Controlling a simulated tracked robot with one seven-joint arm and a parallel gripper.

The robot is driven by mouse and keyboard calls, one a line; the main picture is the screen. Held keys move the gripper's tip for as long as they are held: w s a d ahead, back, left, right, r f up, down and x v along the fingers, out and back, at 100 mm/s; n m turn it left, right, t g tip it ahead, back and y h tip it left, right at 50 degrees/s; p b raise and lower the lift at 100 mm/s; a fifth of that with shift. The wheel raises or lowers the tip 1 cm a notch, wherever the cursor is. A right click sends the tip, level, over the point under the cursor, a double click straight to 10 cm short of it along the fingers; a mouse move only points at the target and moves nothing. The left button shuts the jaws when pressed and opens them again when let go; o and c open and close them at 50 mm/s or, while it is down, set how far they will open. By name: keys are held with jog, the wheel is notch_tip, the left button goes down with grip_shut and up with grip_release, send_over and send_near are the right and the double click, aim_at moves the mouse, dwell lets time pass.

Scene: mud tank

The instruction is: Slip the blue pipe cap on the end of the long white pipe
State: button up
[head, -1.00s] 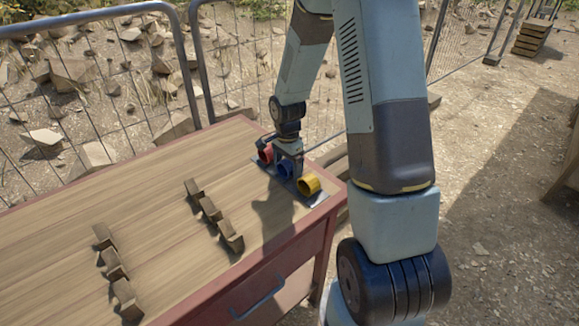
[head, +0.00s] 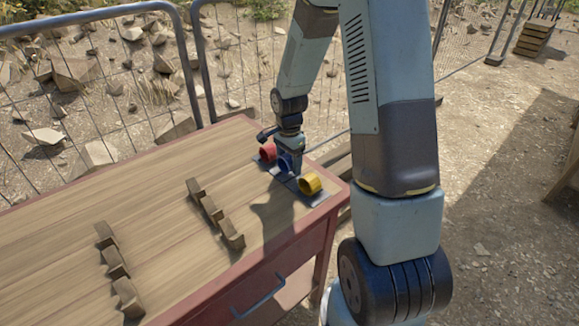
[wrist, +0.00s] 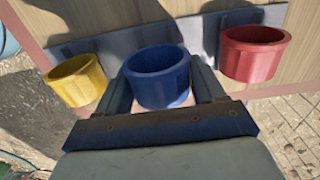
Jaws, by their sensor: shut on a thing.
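The blue pipe cap (wrist: 160,76) is a short open cup, seen from above with its mouth up in the wrist view. My gripper (wrist: 162,92) is shut on it, one finger on each side. In the head view my gripper (head: 289,150) is at the table's far right corner, with the blue cap (head: 286,163) between a red cap (head: 267,151) and a yellow cap (head: 310,183). The blue cap seems slightly above the grey strip (head: 313,200). No long white pipe shows in these frames.
The wooden table (head: 60,225) carries two rows of notched wooden blocks, one near its middle (head: 213,210) and one to the left (head: 118,268). The tabletop between the rows is clear. A wire fence (head: 110,90) stands behind the table.

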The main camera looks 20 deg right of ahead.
jog(key=shift+r, duration=3)
jog(key=shift+s, duration=0.1)
